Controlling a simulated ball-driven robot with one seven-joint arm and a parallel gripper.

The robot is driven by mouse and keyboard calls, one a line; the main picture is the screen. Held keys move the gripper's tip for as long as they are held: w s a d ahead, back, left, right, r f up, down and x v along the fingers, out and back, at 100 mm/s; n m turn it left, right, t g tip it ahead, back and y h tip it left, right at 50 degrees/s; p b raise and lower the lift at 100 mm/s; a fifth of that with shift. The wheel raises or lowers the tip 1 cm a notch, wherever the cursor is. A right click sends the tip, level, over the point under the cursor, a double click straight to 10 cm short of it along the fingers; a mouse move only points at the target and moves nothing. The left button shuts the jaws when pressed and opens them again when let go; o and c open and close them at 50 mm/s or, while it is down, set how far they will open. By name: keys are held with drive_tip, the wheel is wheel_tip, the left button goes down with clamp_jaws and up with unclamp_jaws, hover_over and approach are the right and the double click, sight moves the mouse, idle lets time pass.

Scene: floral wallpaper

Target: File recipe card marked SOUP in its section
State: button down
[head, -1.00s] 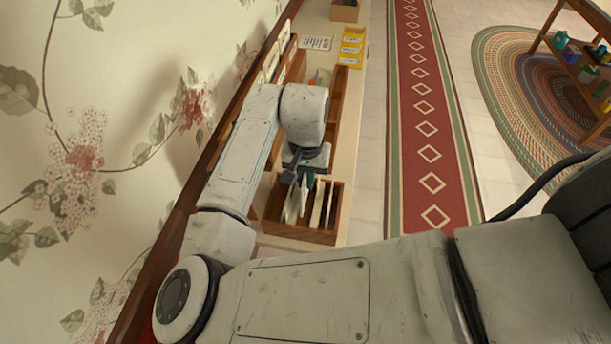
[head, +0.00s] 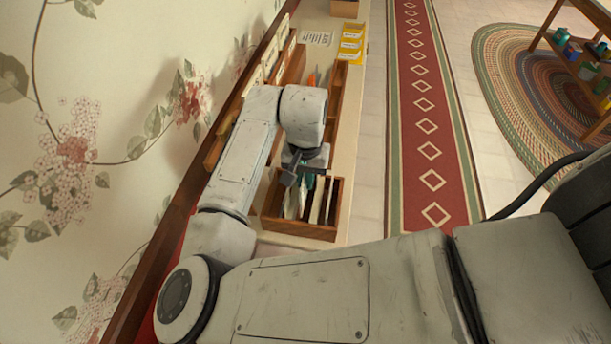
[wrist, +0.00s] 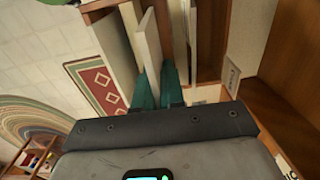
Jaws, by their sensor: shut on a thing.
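A wooden card box (head: 298,229) stands on the counter in the head view, with several pale upright cards or dividers (head: 316,202) in it. My gripper (head: 296,190) is over the left part of this box, its fingertips largely hidden by my wrist. In the wrist view, my teal fingers (wrist: 158,90) are shut on a thin pale card (wrist: 148,45), held edge-on among other upright panels (wrist: 178,40). I cannot read any SOUP marking, and I cannot tell which section the card is over.
Yellow cards (head: 350,46) and a printed sheet (head: 314,38) lie farther along the counter. A long wooden tray (head: 338,100) lies beyond the box. The wall is close on the left. A red runner (head: 424,120) covers the floor to the right.

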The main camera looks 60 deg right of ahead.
drive_tip(key=shift+f+b, duration=1.4)
drive_tip(key=shift+f, duration=0.95)
drive_tip(key=c, duration=1.1)
unclamp_jaws()
drive_tip(key=shift+c, duration=0.2)
drive_tip(key=shift+r, duration=0.1)
wheel_tip(320, 180, up, 11)
drive_tip(key=shift+f+b, duration=0.2)
drive_tip(key=shift+b, duration=0.1)
